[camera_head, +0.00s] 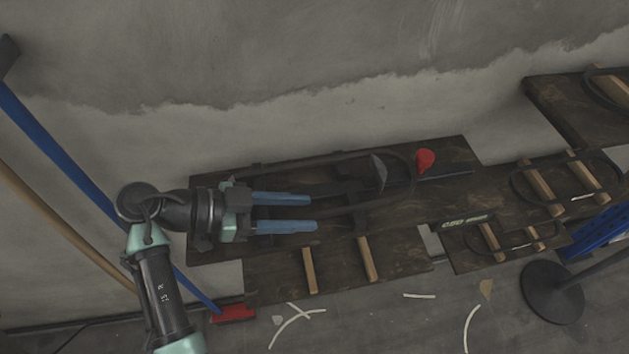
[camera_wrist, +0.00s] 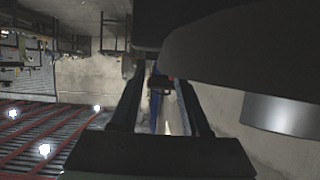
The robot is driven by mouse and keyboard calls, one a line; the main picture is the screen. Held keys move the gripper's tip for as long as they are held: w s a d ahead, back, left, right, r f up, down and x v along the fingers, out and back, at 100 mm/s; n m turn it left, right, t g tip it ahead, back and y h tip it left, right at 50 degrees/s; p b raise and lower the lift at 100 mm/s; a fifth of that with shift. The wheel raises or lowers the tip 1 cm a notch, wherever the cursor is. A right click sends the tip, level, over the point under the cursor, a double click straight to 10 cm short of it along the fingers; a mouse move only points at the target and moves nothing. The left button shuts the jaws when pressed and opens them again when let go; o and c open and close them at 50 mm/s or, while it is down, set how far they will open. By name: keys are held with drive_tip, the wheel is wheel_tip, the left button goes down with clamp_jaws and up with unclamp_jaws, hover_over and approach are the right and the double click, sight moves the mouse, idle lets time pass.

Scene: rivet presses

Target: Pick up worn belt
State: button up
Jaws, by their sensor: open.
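A dark belt (camera_head: 412,176) lies as a long loop on the upper dark wooden board (camera_head: 455,150). Other dark belts hang or lie around wooden pegs at the right, one at mid height (camera_head: 516,185) and one at the upper right. I cannot tell by looks which belt is worn. My gripper (camera_head: 314,212) is open, with its two blue fingers pointing right, over the left part of the long loop. Nothing shows between the fingers. In the wrist view the fingers (camera_wrist: 160,85) look dark and apart, and no belt can be made out there.
A red knob (camera_head: 425,160) and a grey wedge-shaped plate (camera_head: 378,171) stand by the loop's right end. Wooden pegs (camera_head: 309,270) sit on the lower board. A blue pole (camera_head: 60,148) leans at left. A round black base (camera_head: 551,292) stands at lower right. Pale strips litter the floor.

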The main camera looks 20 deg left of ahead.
drive_tip(key=shift+x, duration=1.05)
clamp_jaws()
